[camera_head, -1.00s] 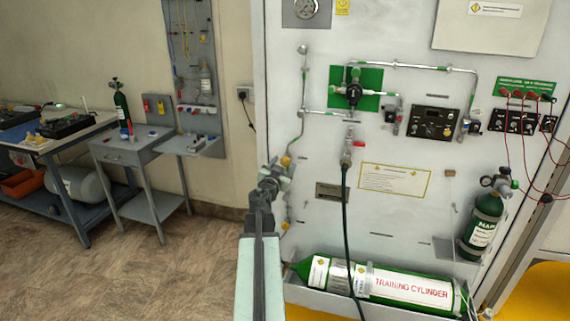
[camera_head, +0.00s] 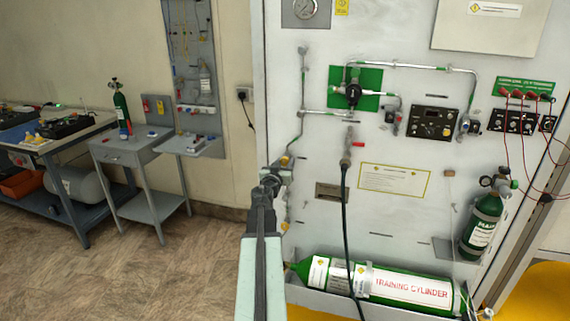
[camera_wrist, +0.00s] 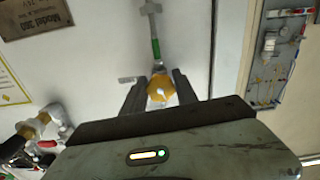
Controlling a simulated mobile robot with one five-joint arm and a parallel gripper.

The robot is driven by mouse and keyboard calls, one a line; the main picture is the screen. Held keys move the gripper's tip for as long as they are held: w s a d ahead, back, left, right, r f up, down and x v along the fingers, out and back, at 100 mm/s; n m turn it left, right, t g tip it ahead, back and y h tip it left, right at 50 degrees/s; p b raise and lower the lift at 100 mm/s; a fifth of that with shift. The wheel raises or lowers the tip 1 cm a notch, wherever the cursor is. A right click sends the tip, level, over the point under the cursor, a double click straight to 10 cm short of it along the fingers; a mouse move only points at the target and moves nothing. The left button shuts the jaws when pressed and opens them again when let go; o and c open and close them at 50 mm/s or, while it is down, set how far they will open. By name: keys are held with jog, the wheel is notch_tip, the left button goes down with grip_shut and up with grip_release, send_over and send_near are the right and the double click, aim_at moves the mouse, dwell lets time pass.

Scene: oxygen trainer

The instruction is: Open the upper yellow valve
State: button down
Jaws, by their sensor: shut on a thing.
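The upper yellow valve (camera_head: 286,160) is on the thin pipe at the left side of the white panel. In the wrist view its round yellow knob (camera_wrist: 161,88) lies between my two fingers, one on each side. My gripper (camera_head: 279,174) is at the valve in the head view and is shut on the knob. It also shows in the wrist view (camera_wrist: 160,93). The lower yellow valve (camera_head: 285,225) sits further down the same edge of the panel, apart from my gripper. My gripper hides part of the pipe between the two valves in the head view.
A dark hose (camera_head: 346,225) hangs from a red-handled valve (camera_head: 357,144) to the right. A green training cylinder (camera_head: 410,288) lies in a tray at the panel's foot. A grey side table (camera_head: 130,150) stands at left; open floor lies between.

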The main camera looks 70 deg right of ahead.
jog(key=shift+n, duration=0.4)
jog(key=c, duration=0.9)
grip_release()
jog(key=shift+c, duration=0.2)
jog(key=a, duration=0.7)
jog(key=shift+s+a, duration=0.25)
jog(key=shift+a, duration=0.15)
